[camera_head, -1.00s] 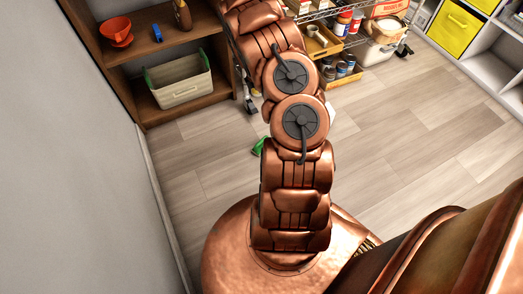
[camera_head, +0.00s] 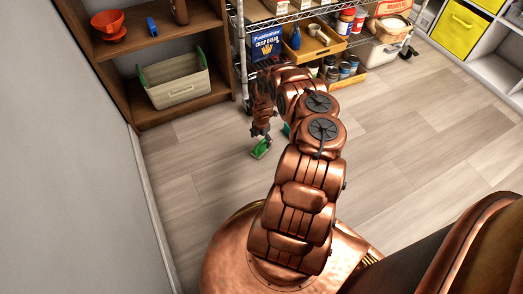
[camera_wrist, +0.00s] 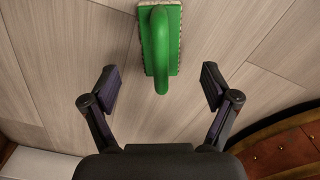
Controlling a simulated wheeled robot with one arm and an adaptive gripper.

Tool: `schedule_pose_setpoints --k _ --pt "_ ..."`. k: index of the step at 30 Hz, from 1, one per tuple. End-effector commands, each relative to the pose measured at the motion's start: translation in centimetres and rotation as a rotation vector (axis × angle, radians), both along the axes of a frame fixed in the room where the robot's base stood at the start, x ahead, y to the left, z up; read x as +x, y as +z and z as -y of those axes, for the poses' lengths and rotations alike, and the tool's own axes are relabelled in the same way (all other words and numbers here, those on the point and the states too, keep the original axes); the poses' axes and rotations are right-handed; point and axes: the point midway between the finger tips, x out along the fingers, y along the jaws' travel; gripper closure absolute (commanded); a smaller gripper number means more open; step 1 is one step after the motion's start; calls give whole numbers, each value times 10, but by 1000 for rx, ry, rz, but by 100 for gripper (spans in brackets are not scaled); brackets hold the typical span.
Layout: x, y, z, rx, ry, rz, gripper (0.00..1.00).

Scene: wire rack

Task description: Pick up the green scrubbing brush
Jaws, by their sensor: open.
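The green scrubbing brush (camera_head: 261,148) lies on the wooden floor in front of the wire rack. In the wrist view the brush (camera_wrist: 161,42) is at the top centre, with its looped green handle facing me and pale bristles at its edges. My gripper (camera_wrist: 160,86) is open and empty. The handle's near end reaches between the lines of the two fingertips, with clear room on both sides. In the head view my gripper (camera_head: 262,134) is just above and behind the brush and partly covers it. The gap in height is hard to tell.
The wire rack (camera_head: 243,60) stands behind, with a blue chip bag (camera_head: 267,43), a wooden tray (camera_head: 318,45) and jars. A brown shelf (camera_head: 160,58) with a beige basket (camera_head: 180,85) is at the left. A small green-teal thing (camera_head: 286,130) shows beside my arm. The floor is clear at the right.

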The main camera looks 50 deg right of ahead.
Motion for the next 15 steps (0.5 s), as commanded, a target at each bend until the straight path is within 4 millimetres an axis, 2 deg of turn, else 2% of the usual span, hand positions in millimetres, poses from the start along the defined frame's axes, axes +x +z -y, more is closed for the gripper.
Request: schedule_pose_setpoints --k 3,11,15 --pt "0 -15 -1 1 -1 0 14" --pt "-1 -32 -2 1 -1 -2 14" --pt "-1 -51 -3 3 -1 -2 14"
